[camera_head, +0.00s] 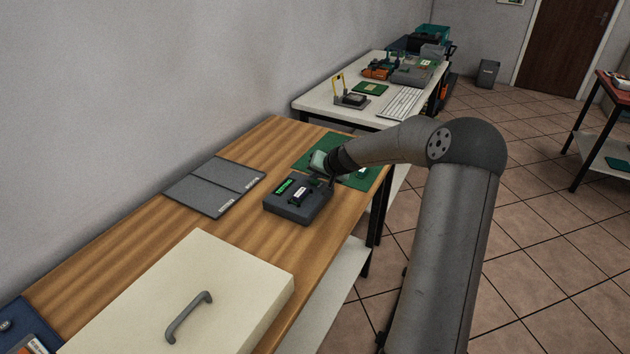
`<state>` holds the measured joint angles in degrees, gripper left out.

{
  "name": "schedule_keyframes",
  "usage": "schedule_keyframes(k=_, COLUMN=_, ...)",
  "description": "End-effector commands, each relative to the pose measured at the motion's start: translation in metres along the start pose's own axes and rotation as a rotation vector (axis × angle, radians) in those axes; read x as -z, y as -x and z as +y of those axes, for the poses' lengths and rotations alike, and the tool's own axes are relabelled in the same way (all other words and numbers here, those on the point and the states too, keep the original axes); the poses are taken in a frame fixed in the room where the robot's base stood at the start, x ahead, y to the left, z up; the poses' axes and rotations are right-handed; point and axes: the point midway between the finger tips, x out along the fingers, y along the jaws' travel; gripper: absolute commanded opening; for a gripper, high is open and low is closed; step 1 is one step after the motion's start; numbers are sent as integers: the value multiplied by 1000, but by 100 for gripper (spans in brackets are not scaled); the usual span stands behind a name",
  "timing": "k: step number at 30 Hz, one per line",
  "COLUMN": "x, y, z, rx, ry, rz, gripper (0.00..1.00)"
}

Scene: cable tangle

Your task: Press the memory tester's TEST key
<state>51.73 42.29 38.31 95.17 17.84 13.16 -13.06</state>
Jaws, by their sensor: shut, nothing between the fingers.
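The memory tester (290,211) is a dark grey box on the wooden bench. Its small display (284,186) is lit green, with lettering too small to read surely. A dark piece with a pale label (299,195) sits on its top, right of the display. My gripper (327,181) is shut and empty at the tester's far right side, pointing down. I cannot tell whether its fingertips touch the tester. The TEST key cannot be made out; the gripper may hide it.
A green mat (311,150) lies behind the gripper. Grey two-part pads (214,185) lie left of the tester. A cream lid with a grey handle (190,290) covers the near bench. A white table (318,104) with a keyboard (401,103) stands beyond. Bare wood surrounds the tester's left and front.

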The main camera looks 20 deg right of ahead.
Motion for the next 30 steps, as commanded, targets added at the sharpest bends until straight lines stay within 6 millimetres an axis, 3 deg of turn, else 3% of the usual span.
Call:
schedule_keyframes(k=11, x=4, y=5, z=-3, rx=0, ry=0, rz=1, gripper=0)
schedule_keyframes(k=30, x=31, y=42, z=-31, rx=0, ry=-2, rz=1, gripper=0)
